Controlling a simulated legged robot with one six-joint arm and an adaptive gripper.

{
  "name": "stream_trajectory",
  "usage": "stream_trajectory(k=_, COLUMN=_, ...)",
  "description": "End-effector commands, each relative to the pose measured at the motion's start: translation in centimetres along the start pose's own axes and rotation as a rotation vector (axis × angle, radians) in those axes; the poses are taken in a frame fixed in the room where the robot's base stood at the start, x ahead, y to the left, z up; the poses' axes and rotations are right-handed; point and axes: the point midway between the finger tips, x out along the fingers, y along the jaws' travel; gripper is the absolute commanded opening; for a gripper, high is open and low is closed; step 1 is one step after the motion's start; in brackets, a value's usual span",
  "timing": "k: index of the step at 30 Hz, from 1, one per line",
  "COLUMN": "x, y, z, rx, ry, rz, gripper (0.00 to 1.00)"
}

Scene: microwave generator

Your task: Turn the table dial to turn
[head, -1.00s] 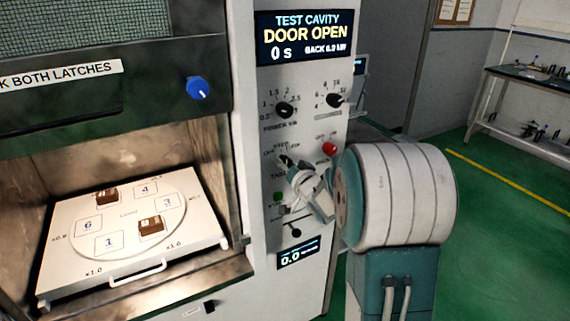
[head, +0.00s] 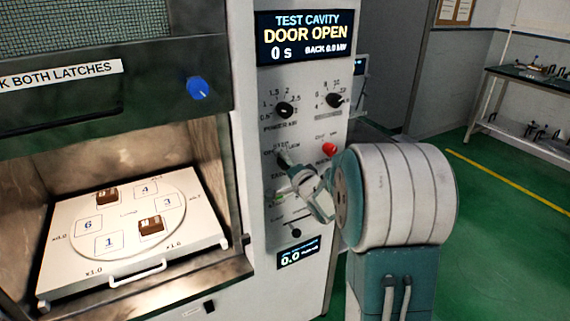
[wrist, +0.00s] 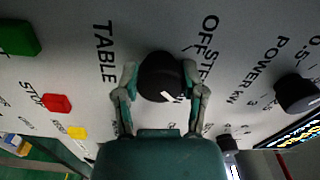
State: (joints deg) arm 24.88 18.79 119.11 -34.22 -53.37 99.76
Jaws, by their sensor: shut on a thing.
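The black table dial (wrist: 160,72) sits on the white control panel beside the word TABLE in the wrist view. My gripper (wrist: 160,84) is shut on it, one finger on each side. The white mark on the dial points toward my palm, to the lower right in that view. OFF and STEP can be read beside the dial; the lettering nearer my palm is too small or covered to read. In the head view my gripper (head: 292,173) reaches the panel from the right and partly covers the dial (head: 284,160).
The power dial (head: 285,110) and a timer dial (head: 335,100) are above. A red button (head: 330,148) is close to my gripper. The cavity at left is open, with a turntable (head: 120,232) carrying two brown blocks. The display (head: 305,37) reads DOOR OPEN.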

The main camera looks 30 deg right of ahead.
Motion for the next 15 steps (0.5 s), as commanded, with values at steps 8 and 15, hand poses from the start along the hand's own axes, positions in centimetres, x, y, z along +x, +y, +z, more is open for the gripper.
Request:
stream_trajectory(k=8, x=-0.08, y=0.54, z=0.17, rx=0.069, ry=-0.003, rz=0.013, gripper=0.06)
stream_trajectory(k=15, x=-0.09, y=0.58, z=0.18, rx=0.079, ry=-0.003, rz=0.014, gripper=0.06)
